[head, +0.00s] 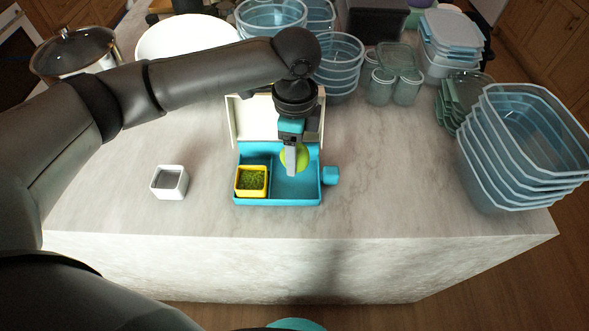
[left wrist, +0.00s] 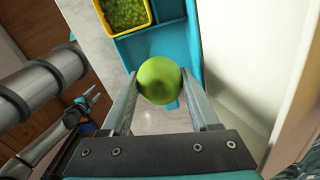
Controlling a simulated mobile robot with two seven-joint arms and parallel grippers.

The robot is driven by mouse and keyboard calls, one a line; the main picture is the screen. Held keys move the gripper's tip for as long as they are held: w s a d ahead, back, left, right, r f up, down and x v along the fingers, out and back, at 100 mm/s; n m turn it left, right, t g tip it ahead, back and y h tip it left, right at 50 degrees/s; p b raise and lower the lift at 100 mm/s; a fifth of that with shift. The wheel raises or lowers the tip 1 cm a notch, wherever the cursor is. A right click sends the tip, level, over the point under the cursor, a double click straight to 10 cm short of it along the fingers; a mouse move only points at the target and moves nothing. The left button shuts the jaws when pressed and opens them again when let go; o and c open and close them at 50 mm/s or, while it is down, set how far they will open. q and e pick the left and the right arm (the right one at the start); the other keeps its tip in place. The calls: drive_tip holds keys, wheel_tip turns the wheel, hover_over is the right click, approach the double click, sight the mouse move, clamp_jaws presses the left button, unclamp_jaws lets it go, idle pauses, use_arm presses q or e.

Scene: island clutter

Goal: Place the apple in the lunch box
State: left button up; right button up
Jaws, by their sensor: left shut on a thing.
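The lunch box (head: 296,201) is turquoise, with its pale lid (head: 245,120) open at the back. My left gripper (head: 292,172) points down over its larger right compartment and is shut on the green apple (head: 303,157). In the left wrist view the apple (left wrist: 160,81) sits between the two fingers, with the turquoise box wall (left wrist: 192,40) behind it. I cannot tell whether the apple touches the box floor. My right gripper (left wrist: 91,98) shows small at the left of the wrist view, and its jaw state is unclear.
A yellow cup of green food (head: 251,181) fills the box's left compartment. A small white container (head: 169,182) stands left on the marble counter. Stacked blue tubs (head: 520,150) stand at the right; glass jars (head: 393,88) and bowls line the back. The front counter is clear.

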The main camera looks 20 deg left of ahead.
sight(295, 180)
use_arm(q)
drive_tip(key=shift+f+b, duration=0.45)
drive_tip(key=shift+f, duration=2.55)
drive_tip(key=shift+f, duration=0.1)
drive_tip(key=o, duration=1.4)
drive_tip(key=shift+o, duration=0.2)
wheel_tip(295, 180, up, 12)
drive_tip(key=shift+r+p, duration=0.15)
drive_tip(key=shift+p, duration=0.7)
